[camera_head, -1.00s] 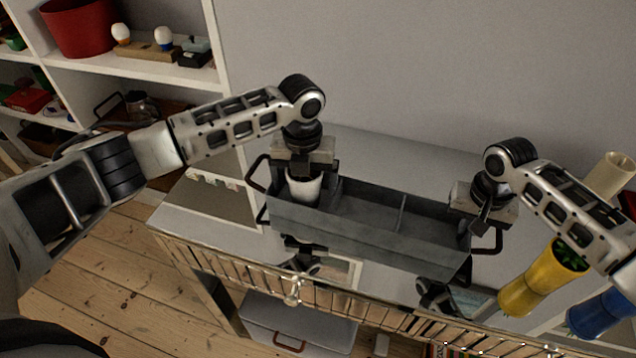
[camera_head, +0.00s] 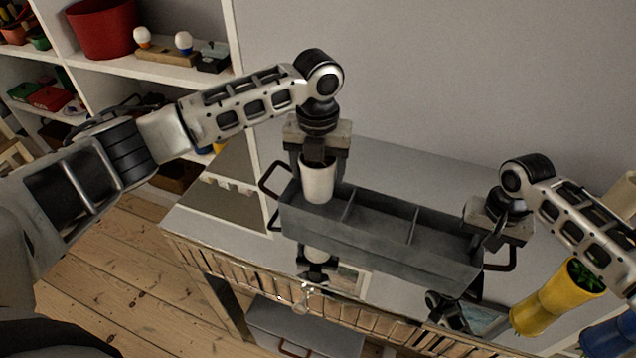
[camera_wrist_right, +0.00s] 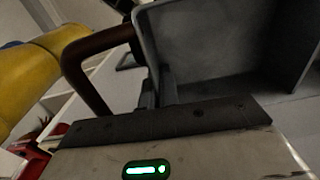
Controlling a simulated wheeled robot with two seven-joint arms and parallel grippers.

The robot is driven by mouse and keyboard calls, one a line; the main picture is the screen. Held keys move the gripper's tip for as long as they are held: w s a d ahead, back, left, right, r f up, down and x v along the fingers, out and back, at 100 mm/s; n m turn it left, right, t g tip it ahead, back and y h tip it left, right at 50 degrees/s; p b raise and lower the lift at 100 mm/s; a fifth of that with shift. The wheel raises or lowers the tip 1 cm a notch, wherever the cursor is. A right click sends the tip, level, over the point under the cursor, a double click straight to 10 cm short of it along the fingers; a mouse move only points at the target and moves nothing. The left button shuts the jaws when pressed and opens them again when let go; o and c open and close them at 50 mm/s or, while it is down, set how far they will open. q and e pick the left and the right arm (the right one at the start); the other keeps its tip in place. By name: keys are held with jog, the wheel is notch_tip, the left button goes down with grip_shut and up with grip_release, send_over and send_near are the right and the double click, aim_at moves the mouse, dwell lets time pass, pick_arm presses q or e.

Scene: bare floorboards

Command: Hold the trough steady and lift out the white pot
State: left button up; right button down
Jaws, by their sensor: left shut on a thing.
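The grey trough (camera_head: 375,245) stands on the grey cabinet top, with dividers and a handle at each end. The white pot (camera_head: 318,184) is at its left end, upright, its lower part overlapping the trough's left compartment in the head view. My left gripper (camera_head: 318,160) is shut on the pot's rim from above. My right gripper (camera_head: 490,237) is at the trough's right end beside the handle. In the right wrist view its fingers (camera_wrist_right: 158,88) are close together on the end wall of the trough (camera_wrist_right: 215,50).
White shelves with a red bucket (camera_head: 102,28) are at the back left. The cabinet top (camera_head: 400,178) behind the trough is clear.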

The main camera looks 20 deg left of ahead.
pick_arm(q)
notch_tip(320, 180, up, 5)
jog(key=shift+f, duration=0.2)
pick_arm(e)
jog(key=c, duration=1.6)
grip_release()
jog(key=shift+r, duration=0.15)
